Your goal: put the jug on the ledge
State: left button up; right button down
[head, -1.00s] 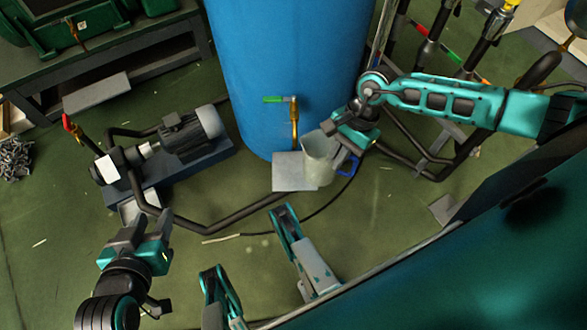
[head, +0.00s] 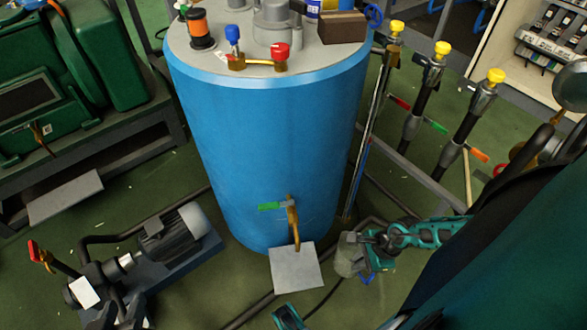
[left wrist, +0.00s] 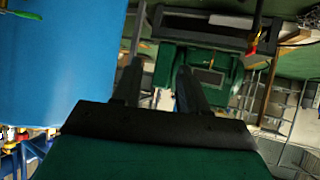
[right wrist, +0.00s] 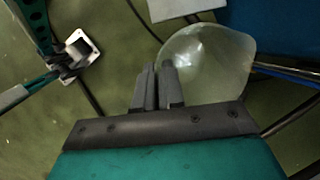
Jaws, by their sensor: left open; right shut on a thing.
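In the right wrist view the pale jug (right wrist: 210,52) is beyond the closed fingers of the right gripper (right wrist: 158,78); a corner of a grey plate (right wrist: 185,8) shows at the top. The plate looks empty.
The blue tank (head: 265,150) stands behind the plate, with a green-handled brass tap (head: 292,215). A pump (head: 175,235) with pipes is at the left. Posts with yellow caps (head: 435,48) stand at the right. Pipes cross the floor below the plate.

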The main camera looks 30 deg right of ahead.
jog(key=w+a+f+b, duration=0.2)
jog(key=w+a+f, duration=0.1)
jog(key=w+a, duration=0.6)
jog(key=a, duration=0.4)
jog(key=shift+f, duration=0.2)
jog(key=c, duration=1.2)
grip_release()
jog(key=shift+s+b, duration=0.1)
jog(key=shift+b, duration=0.2)
jog(key=shift+c, duration=0.2)
pick_arm(q)
jog(key=shift+s+d+f, duration=0.15)
jog(key=shift+d+f, duration=0.15)
jog(key=shift+f, duration=0.3)
jog(key=r+p, duration=0.1)
jog(key=p, duration=0.1)
jog(key=a+r+p, duration=0.1)
jog(key=p, duration=0.1)
jog(key=s+r+p, duration=0.1)
jog(key=p, duration=0.1)
jog(key=shift+a+r+p, duration=0.25)
jog(key=shift+a+p, duration=0.1)
jog(key=shift+p, duration=0.05)
pick_arm(e)
jog(key=v, duration=1.2)
